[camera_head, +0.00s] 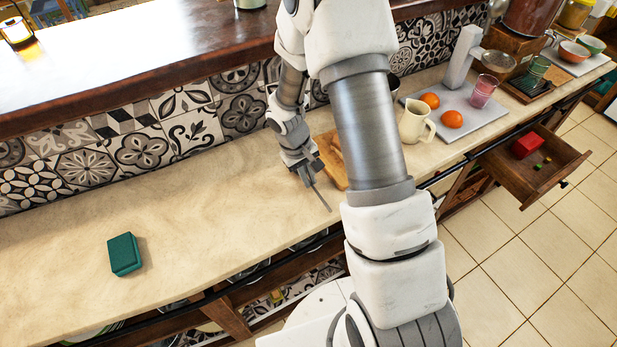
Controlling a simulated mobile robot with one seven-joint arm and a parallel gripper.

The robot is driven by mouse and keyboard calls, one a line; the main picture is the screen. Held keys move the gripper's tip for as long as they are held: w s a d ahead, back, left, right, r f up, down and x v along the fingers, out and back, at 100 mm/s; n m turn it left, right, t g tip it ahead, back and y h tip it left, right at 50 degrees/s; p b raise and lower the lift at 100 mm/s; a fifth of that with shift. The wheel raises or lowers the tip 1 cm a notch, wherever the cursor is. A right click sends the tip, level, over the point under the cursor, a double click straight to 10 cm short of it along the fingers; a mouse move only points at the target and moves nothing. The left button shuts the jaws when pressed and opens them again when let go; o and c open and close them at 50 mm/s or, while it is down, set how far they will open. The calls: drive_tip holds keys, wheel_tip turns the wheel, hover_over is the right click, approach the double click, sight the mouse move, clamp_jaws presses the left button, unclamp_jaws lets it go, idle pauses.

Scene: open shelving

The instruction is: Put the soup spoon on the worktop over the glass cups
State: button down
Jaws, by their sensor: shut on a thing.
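My gripper (307,178) is low over the beige worktop (215,200), just left of a wooden board. It is shut on a thin grey thing (321,198), which looks like the soup spoon. This thing slants down to the right, towards the worktop's front edge. I cannot tell whether it touches the worktop. Its other end is hidden at the fingers. Some glassy shapes (310,241) show on the shelf under the front edge, too small and covered to name surely as the glass cups.
A green box-like sponge (124,254) lies on the left of the worktop. The wooden board (331,158) is partly behind my arm. A cream jug (416,121) and oranges (452,118) stand to the right. An open drawer (533,165) juts out. The worktop's middle left is clear.

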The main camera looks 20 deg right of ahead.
drive_tip(key=shift+f, duration=0.3)
drive_tip(key=c, duration=1.4)
unclamp_jaws()
drive_tip(key=shift+f, duration=0.1)
drive_tip(key=o, duration=0.4)
drive_tip(key=shift+r, duration=0.2)
wheel_tip(320, 180, up, 19)
drive_tip(key=s+a+t, duration=0.1)
drive_tip(key=s+a, duration=0.1)
drive_tip(key=s+r+t, duration=0.1)
drive_tip(key=s+r, duration=0.4)
drive_tip(key=s+a+r+m+t+y, duration=0.1)
drive_tip(key=s+r+t, duration=0.1)
drive_tip(key=s+r, duration=0.2)
drive_tip(key=s+r+m+t+y, duration=0.1)
drive_tip(key=s+r, duration=0.4)
drive_tip(key=s, duration=0.3)
drive_tip(key=shift+s+a+r+t, duration=0.25)
drive_tip(key=shift+r+t, duration=0.05)
drive_tip(key=shift+t, duration=0.1)
